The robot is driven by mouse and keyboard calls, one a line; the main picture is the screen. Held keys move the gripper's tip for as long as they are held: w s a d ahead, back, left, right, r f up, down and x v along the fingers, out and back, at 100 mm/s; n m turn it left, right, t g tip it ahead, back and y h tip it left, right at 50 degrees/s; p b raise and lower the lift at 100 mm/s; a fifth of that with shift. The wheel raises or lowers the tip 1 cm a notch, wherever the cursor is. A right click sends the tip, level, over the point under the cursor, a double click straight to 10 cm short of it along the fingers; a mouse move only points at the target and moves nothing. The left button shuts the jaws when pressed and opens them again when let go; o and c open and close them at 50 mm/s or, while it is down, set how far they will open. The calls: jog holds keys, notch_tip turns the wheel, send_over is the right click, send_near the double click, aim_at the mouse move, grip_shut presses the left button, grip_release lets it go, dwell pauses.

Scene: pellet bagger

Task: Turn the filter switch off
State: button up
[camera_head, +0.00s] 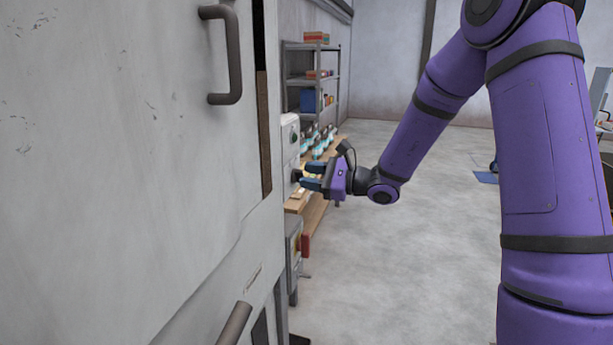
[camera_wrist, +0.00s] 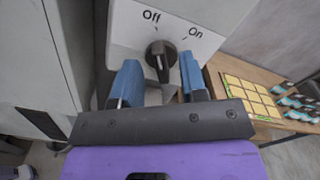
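The filter switch is a dark round knob (camera_wrist: 160,54) on a white panel (camera_wrist: 125,25) marked "Off" at upper left and "On" at upper right. A raised grip bar runs across the knob, nearly upright in the wrist view. I cannot tell for sure which mark it points to. My gripper (camera_wrist: 160,78) has its two blue fingers spread, one on each side of the knob, with visible gaps. In the head view my gripper (camera_head: 311,176) is close in front of the white switch box (camera_head: 288,145), and the knob is hard to make out there.
A large grey cabinet (camera_head: 120,150) with a dark handle (camera_head: 234,55) fills the left. A wooden bench (camera_head: 314,212) holds several teal-and-white items and a yellow grid (camera_wrist: 250,97). Shelving (camera_head: 303,70) stands behind.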

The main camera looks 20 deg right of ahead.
jog(key=v, duration=0.9)
jog(key=shift+s+d, duration=0.15)
jog(key=shift+d, duration=0.1)
jog(key=s+a+r+n+g+h, duration=0.25)
jog(key=s+a+n+g, duration=0.3)
jog(key=s, duration=0.35)
jog(key=s+a+r+n+g+h, duration=0.2)
jog(key=s+a+r+n+g, duration=0.15)
jog(key=s+n, duration=0.35)
jog(key=s+d+r+n+t+h, duration=0.2)
jog(key=s+d+n+h, duration=0.1)
jog(key=s+h, duration=0.2)
jog(key=s+d+r+n+t+h, duration=0.1)
jog(key=s+d+r+n+h, duration=0.1)
jog(key=s, duration=0.7)
jog(key=d+n+h, duration=0.1)
jog(key=d+h, duration=0.1)
jog(key=h, duration=0.1)
jog(key=shift+s+d+r+t, duration=0.15)
jog(key=shift+s+r+t, duration=0.05)
jog(key=shift+s+t, duration=0.2)
